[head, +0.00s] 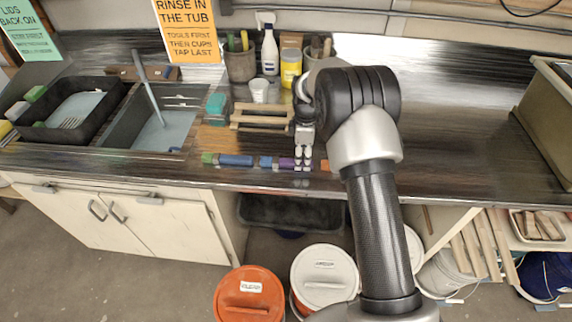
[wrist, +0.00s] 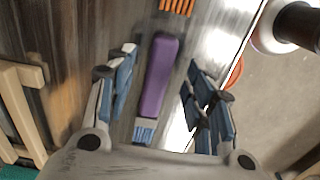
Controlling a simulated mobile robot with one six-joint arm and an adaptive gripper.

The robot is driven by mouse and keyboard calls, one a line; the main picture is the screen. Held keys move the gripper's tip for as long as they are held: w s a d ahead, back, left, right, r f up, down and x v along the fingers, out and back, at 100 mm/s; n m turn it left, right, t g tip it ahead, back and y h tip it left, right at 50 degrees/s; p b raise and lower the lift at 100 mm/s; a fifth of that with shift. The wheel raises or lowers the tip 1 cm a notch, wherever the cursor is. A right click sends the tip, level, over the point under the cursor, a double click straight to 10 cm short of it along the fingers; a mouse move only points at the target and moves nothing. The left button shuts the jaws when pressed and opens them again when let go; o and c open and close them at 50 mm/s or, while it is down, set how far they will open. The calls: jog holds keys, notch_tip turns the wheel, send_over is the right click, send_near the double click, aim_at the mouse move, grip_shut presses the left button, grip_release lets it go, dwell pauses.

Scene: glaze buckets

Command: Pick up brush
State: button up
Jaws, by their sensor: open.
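A brush with a purple handle (wrist: 161,75) and blue bristles (wrist: 144,130) lies flat on the dark counter. In the head view its purple handle (head: 286,162) sits near the counter's front edge. My gripper (wrist: 160,62) is open, with one finger on each side of the purple handle in the wrist view. I see gaps between the fingers and the handle; their height above it is hard to tell. In the head view my gripper (head: 303,160) hides part of the brush. Another brush with a blue handle (head: 236,160) and green end lies to its left.
Orange bristles (wrist: 178,5) show just beyond the purple handle, and an orange end (head: 325,165) to the gripper's right. A wooden rack (head: 262,116) stands behind. A sink (head: 150,120) is at left. The counter at right is clear. Lidded buckets (head: 324,268) stand below.

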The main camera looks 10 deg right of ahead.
notch_tip(320, 180, down, 2)
jog(key=shift+f, duration=0.1)
jog(key=shift+c, duration=0.5)
jog(key=c, duration=1)
